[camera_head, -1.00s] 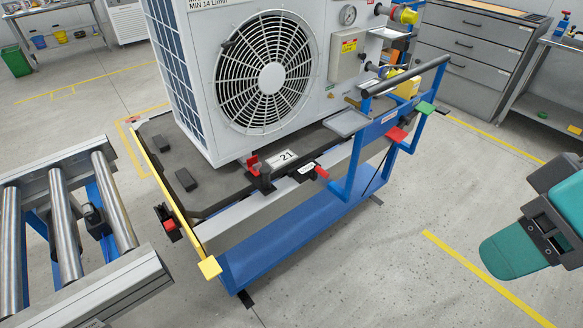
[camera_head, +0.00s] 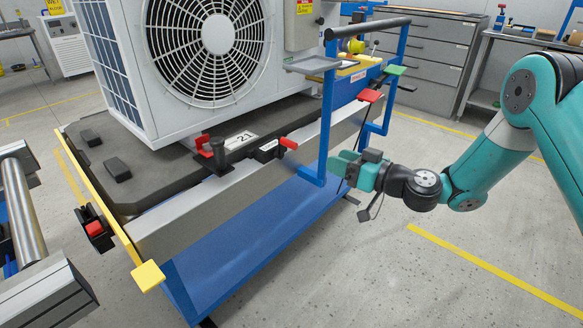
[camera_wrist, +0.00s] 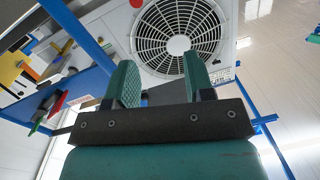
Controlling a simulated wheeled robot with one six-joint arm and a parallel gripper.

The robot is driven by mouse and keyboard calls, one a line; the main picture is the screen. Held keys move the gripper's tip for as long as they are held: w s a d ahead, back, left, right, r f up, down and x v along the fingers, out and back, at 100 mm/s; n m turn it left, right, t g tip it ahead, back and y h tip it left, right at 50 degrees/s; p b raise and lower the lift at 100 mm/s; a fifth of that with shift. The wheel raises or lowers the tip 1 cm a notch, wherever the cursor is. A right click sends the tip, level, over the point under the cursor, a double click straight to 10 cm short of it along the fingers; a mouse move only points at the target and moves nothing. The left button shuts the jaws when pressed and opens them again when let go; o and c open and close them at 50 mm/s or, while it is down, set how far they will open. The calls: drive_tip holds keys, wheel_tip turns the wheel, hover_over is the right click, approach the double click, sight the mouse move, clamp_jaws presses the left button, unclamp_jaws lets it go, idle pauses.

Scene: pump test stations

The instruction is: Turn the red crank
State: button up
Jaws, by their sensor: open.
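A small red handle (camera_head: 288,143) sticks out from a black mount on the front rail of the cart, just right of the "21" plate. A red clamp-like piece (camera_head: 205,153) sits beside a black post left of that plate. I cannot tell for certain which red part is the crank. My gripper (camera_head: 340,164) is open and empty, to the right of the red handle and apart from it, close to the blue frame. In the wrist view its two green fingers stand apart, with the fan unit (camera_wrist: 178,35) beyond them.
The blue cart frame (camera_head: 325,110) rises between my gripper and the red handle. Red (camera_head: 370,95) and green (camera_head: 394,70) pads stick out on its right side. A yellow pad (camera_head: 148,276) marks the cart's front left corner. Floor at the right front is clear.

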sight(291, 144)
drive_tip(key=shift+m+t+h, duration=0.3)
drive_tip(key=shift+m+t, duration=0.1)
drive_tip(key=shift+t, duration=0.3)
drive_tip(key=f+x, duration=0.1)
drive_tip(key=x, duration=0.4)
drive_tip(key=w+f+x, duration=0.1)
drive_tip(key=x, duration=0.5)
drive_tip(key=d+f+b+x, duration=0.1)
drive_tip(key=x, duration=0.5)
drive_tip(key=shift+w, duration=0.3)
drive_tip(key=shift+c, duration=0.2)
clamp_jaws()
